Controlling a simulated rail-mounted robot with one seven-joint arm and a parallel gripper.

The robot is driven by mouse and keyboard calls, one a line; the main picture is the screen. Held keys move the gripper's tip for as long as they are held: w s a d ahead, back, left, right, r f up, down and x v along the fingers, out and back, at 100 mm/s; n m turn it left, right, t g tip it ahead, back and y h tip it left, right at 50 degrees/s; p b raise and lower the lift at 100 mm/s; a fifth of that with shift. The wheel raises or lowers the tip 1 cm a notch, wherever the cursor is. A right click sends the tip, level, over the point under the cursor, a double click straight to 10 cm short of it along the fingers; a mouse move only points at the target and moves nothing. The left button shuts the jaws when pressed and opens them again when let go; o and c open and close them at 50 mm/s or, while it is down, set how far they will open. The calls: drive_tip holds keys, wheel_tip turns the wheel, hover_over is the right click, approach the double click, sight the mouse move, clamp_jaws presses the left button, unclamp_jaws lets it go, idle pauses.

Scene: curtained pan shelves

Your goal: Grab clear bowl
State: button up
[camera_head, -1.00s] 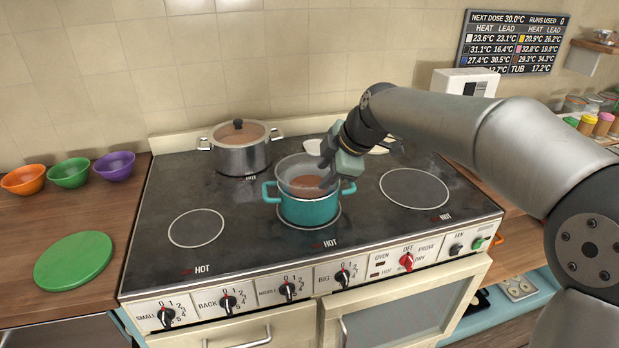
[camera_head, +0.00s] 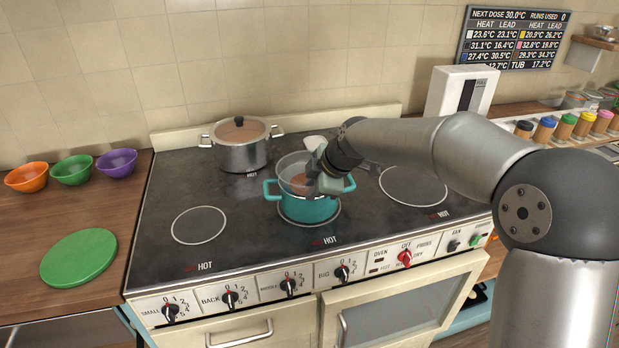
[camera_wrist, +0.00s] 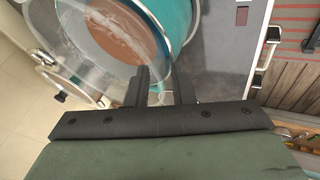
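The clear bowl (camera_head: 291,165) sits in the top of a teal two-handled pot (camera_head: 308,208) on the hob and holds brown, melted-looking stuff. My gripper (camera_head: 313,180) is at the right side of the bowl's rim, pointing down. In the wrist view the clear bowl (camera_wrist: 75,22) fills the upper left, with the teal pot (camera_wrist: 180,14) beyond it. The two dark fingers of my gripper (camera_wrist: 160,85) stand apart with a gap. The bowl's transparent edge is close to the fingers; I cannot tell whether it lies between them or touches them.
A lidded steel pot (camera_head: 240,150) stands at the back left of the hob. The front-left ring (camera_head: 198,226) and right ring (camera_head: 414,186) are empty, marked HOT. Orange, green and purple bowls (camera_head: 117,163) and a green disc (camera_head: 79,257) lie on the left counter.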

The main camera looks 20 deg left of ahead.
drive_tip(key=shift+r, duration=0.1)
clamp_jaws()
